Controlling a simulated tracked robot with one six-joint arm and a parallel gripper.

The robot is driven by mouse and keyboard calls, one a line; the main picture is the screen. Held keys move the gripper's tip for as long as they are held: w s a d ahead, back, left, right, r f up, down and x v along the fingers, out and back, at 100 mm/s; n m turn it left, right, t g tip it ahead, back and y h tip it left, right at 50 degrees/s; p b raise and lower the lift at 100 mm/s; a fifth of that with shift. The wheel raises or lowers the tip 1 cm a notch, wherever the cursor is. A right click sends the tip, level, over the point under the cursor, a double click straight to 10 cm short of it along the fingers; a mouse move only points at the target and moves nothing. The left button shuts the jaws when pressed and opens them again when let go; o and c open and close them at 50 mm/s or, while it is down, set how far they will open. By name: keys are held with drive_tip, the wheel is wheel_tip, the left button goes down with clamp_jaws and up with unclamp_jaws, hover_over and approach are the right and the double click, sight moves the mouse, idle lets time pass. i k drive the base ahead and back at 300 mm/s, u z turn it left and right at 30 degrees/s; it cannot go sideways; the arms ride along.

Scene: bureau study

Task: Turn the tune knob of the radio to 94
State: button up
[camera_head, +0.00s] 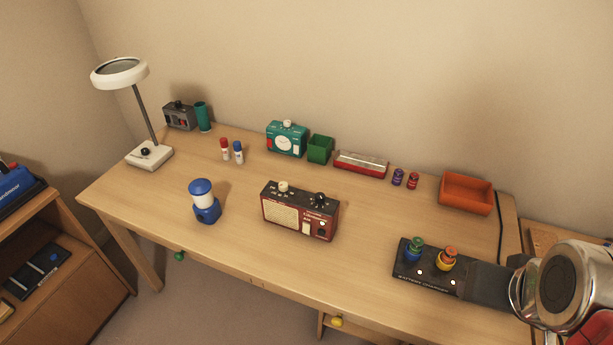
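The radio (300,212) is a dark red and brown box with a cream speaker grille, standing near the middle of the desk. On its top are a cream knob (283,186) at the left and a black knob (320,199) towards the right. Which one is the tune knob, and any scale reading, are too small to tell. My gripper (488,284) is at the lower right, dark grey, beside or over the right end of a black panel and well apart from the radio. Its fingers cannot be made out clearly.
Desk around the radio is clear.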

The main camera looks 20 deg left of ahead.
sight(282, 186)
drive_tip(key=z, duration=0.6)
drive_tip(key=k, duration=1.25)
drive_tip(key=u, duration=1.25)
drive_tip(key=i, duration=1)
